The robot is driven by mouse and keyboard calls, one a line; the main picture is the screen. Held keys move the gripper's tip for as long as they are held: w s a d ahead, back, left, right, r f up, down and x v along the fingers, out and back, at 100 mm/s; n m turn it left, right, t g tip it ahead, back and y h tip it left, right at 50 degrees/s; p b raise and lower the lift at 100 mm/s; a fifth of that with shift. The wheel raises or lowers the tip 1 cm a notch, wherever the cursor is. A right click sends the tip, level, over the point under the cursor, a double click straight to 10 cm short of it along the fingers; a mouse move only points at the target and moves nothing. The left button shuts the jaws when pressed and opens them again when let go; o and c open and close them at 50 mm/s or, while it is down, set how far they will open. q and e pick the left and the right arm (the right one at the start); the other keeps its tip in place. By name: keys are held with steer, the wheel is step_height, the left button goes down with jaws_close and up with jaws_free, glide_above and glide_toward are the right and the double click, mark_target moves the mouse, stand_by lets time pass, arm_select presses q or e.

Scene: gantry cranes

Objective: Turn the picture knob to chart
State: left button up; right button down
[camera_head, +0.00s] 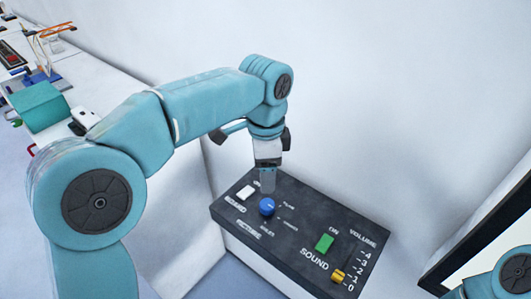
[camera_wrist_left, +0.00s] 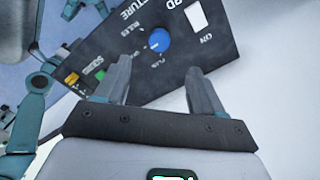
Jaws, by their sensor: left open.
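The control panel (camera_head: 296,226) is a dark sloped box with white lettering. Its blue round picture knob (camera_head: 267,206) has several labels around it, among them plan and rules; a small pale mark shows on the knob (camera_wrist_left: 159,39) in the left wrist view, but I cannot read its setting surely. My left gripper (camera_head: 267,182) points down just above and behind the knob in the head view. In the left wrist view its two fingers (camera_wrist_left: 158,78) are spread and empty, with the knob beyond the gap, seemingly untouched. My right gripper is not seen; only part of my right arm shows.
A white board switch (camera_head: 246,192) sits left of the knob. A green sound button (camera_head: 325,242) and a yellow volume slider (camera_head: 338,276) sit to its right. A white wall rises behind the panel. A dark-framed screen (camera_head: 485,235) stands at right.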

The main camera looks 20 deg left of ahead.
arm_select(q)
step_height(320, 180, up, 5)
steer(key=shift+f, duration=0.1)
steer(key=shift+s, duration=0.1)
stand_by(0.6)
